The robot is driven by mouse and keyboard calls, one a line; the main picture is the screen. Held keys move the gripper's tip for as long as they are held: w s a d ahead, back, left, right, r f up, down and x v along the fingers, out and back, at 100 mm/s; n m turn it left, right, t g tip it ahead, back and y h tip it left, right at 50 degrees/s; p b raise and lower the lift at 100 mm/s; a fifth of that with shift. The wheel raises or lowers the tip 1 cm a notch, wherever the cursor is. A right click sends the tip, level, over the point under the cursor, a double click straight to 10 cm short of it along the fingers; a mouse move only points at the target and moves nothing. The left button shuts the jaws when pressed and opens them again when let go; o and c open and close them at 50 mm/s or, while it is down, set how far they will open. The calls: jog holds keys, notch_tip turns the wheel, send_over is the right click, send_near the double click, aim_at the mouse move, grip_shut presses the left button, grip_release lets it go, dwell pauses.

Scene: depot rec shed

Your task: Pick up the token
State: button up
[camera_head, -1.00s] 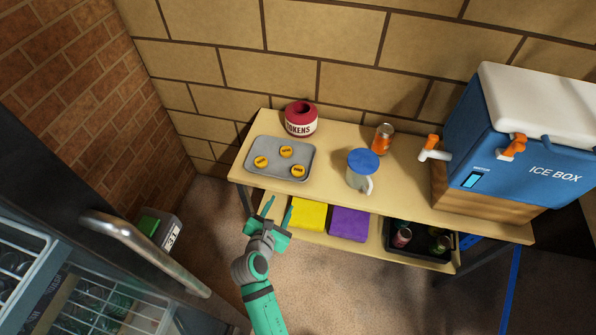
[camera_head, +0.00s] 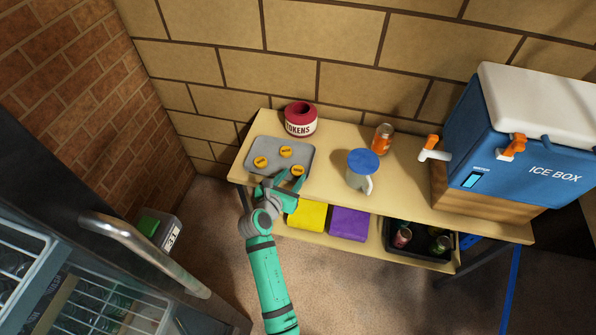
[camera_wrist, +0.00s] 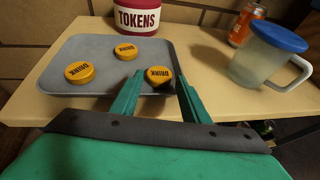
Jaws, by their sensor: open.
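Three round yellow tokens with dark lettering lie flat on a grey tray (camera_head: 251,150) on the table. The left token (camera_head: 261,162) shows in the wrist view (camera_wrist: 79,72), as does the back token (camera_head: 285,151) in the wrist view (camera_wrist: 125,51). The right token (camera_head: 297,170) is nearest my gripper and shows in the wrist view (camera_wrist: 158,76). My gripper (camera_head: 287,176) is open and empty at the tray's front edge. In the wrist view the right token appears between the fingers, close to the left one; I cannot tell if they touch.
A red "TOKENS" pot (camera_head: 300,119) stands behind the tray. A blue-lidded jug (camera_head: 361,172), an orange can (camera_head: 382,139) and a blue ice box (camera_head: 520,150) stand to the right. Yellow (camera_head: 307,214) and purple (camera_head: 349,223) boxes sit on the lower shelf.

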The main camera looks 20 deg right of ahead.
aim_at(295, 174)
jog(key=shift+x, duration=1.85)
jog(key=c, duration=1)
jog(key=shift+a, duration=0.15)
jog(key=shift+r, duration=0.6)
notch_tip(295, 174, up, 3)
jog(key=shift+s+f, duration=0.2)
jog(key=s+a+r, duration=0.2)
jog(key=s+r, duration=0.1)
jog(key=s, duration=0.1)
jog(key=s+a+r, duration=0.2)
jog(key=s+r, duration=0.1)
jog(key=s, duration=0.1)
jog(key=s+a+r, duration=0.2)
jog(key=s+r, duration=0.1)
jog(key=s, duration=0.1)
jog(key=shift+s+a+r, duration=0.1)
jog(key=shift+r, duration=0.05)
